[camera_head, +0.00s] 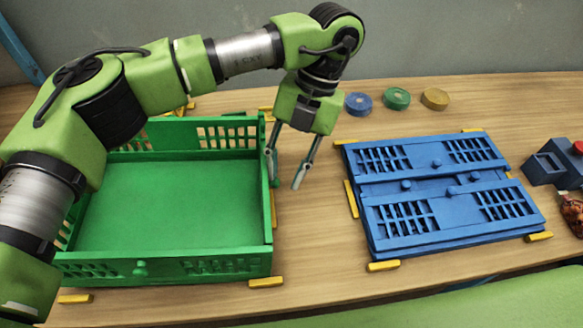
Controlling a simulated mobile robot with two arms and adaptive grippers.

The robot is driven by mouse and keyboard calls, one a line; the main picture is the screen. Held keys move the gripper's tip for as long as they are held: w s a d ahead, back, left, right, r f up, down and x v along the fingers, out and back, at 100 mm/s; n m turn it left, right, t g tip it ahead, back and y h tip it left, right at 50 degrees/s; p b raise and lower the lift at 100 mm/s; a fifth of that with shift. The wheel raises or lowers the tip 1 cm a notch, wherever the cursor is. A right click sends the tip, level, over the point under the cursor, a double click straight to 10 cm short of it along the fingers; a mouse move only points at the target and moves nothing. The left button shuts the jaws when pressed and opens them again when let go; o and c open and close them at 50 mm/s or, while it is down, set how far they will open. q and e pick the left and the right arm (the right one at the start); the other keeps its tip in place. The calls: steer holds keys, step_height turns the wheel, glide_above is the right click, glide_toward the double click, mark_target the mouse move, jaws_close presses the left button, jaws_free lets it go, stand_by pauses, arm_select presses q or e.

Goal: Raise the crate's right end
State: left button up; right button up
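The green crate (170,205) stands open on the left of the table, its slotted back wall (200,132) and front wall (165,268) upright. Its right end (266,225) shows as a thin green edge. The left end is largely hidden behind my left arm. My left gripper (286,184) points down at that right end, fingers spread and nothing between them. One finger overlaps the edge in the picture; I cannot tell if it touches. A blue crate (440,190) lies folded flat to the right, its slotted panels down. My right gripper is not in view.
Yellow blocks (266,282) sit around both crates. Blue (358,103), green (396,98) and tan (435,99) discs lie at the back. A dark blue box (549,168) and a reddish-brown item (573,213) are at the right edge. Bare table separates the crates.

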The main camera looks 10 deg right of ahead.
arm_select(q)
steer(key=shift+s+f, duration=0.1)
steer(key=shift+f, duration=0.85)
steer(key=shift+r, duration=0.1)
steer(key=v, duration=1.3)
steer(key=shift+a+r, duration=0.2)
steer(key=shift+r, duration=0.05)
